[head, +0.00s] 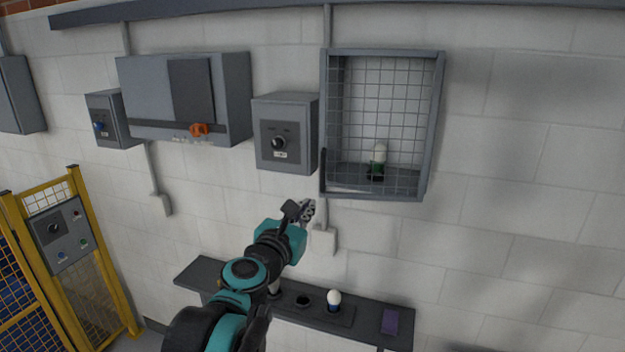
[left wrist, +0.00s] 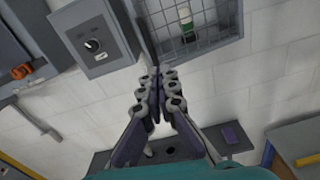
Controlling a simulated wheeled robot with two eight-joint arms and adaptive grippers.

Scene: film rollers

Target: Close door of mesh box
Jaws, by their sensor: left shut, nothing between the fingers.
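The mesh box (head: 433,125) is a grey wall-mounted frame with a wire grid across its front. A dark handle shows at its lower left edge. The grid door looks shut or almost shut; I cannot tell whether a small gap remains. A white bulb with a green base (head: 379,160) stands inside, behind the wires. The box also shows at the top of the left wrist view (left wrist: 222,45). My left gripper (head: 306,211) is just below the box's lower left corner, apart from it. Its fingers (left wrist: 160,95) are together and empty. My right gripper is out of view.
A grey control box with a knob (head: 285,135) hangs left of the mesh box. A yellow fence (head: 75,200) stands at left. The wall at right is clear.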

